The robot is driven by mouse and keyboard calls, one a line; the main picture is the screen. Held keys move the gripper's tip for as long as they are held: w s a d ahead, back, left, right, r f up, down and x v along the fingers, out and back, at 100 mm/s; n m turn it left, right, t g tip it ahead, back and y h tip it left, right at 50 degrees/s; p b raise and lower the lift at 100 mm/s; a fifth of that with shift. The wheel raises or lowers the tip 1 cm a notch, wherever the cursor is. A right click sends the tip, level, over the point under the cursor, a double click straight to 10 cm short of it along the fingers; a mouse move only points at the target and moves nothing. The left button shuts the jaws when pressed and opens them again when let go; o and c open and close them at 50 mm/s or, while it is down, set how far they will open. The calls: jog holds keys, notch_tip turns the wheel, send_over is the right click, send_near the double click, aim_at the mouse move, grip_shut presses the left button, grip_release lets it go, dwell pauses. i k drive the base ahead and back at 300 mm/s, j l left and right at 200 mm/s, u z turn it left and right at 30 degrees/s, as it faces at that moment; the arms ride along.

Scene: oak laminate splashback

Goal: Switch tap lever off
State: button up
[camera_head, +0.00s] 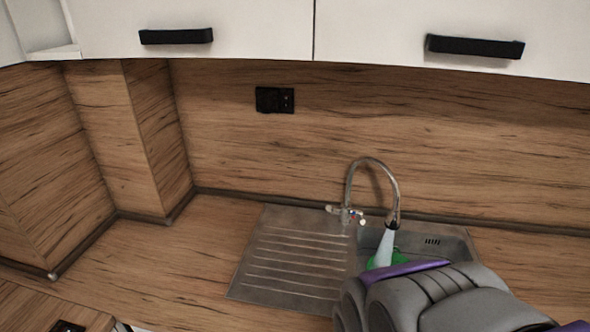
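The tap (371,163) is a chrome gooseneck at the back of the sink, its spout curving to the right. A pale stream (386,246) shows below the spout outlet, over the basin. The tap lever (358,217) is small, with a light tip, at the base of the tap on the valve body. My arm, grey with a purple strip, comes in from the lower right, in front of the basin. My gripper cannot be made out; only the bulky arm parts show, and they hide the front of the basin.
The steel sink (300,255) has a ribbed drainboard on the left and a basin on the right. A green item (372,263) lies partly hidden in the basin. White upper cabinets with black handles (475,47) hang above. The wooden counter left of the sink is clear.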

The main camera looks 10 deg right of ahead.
aim_at(331, 209)
jog(key=l+z, duration=0.7)
jog(key=i+j, duration=0.1)
jog(key=j+z, duration=0.05)
